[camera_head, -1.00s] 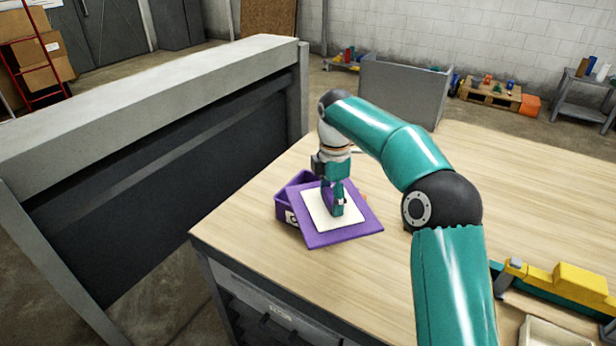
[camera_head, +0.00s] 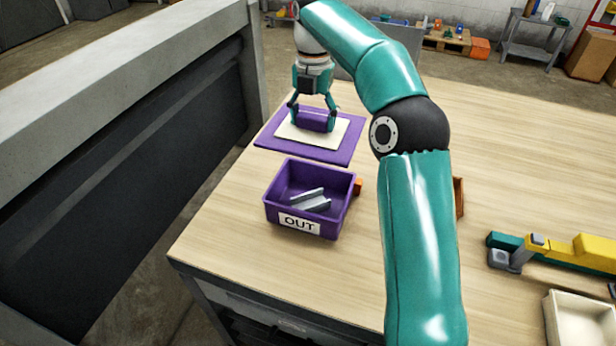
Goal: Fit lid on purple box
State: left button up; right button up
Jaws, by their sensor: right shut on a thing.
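The purple box (camera_head: 342,210) stands open on the wooden table (camera_head: 220,225), with an "OUT" label (camera_head: 299,224) on its front. Grey metal pieces (camera_head: 311,199) lie inside it. The flat purple lid (camera_head: 275,143), with a cream panel (camera_head: 343,131) on top, is behind the box in the picture and apart from its opening. My right gripper (camera_head: 312,124) points down and is shut on the lid's purple handle, one finger at each end. Whether the lid hovers or touches the table is hard to tell. My left gripper is not in view.
A small orange thing (camera_head: 358,186) sits beside the box's right side. A yellow and teal tool (camera_head: 590,252) and a cream tray (camera_head: 578,325) are at the right. A grey barrier (camera_head: 120,130) runs along the left. Table left of the box is clear.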

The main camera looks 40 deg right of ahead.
notch_tip(320, 180, down, 16)
jog(key=b, duration=0.2)
jog(key=shift+w+a, duration=0.15)
jog(key=shift+f+b, duration=0.3)
jog(key=shift+f, duration=0.35)
jog(key=o, duration=1.2)
jog(key=shift+r, duration=0.1)
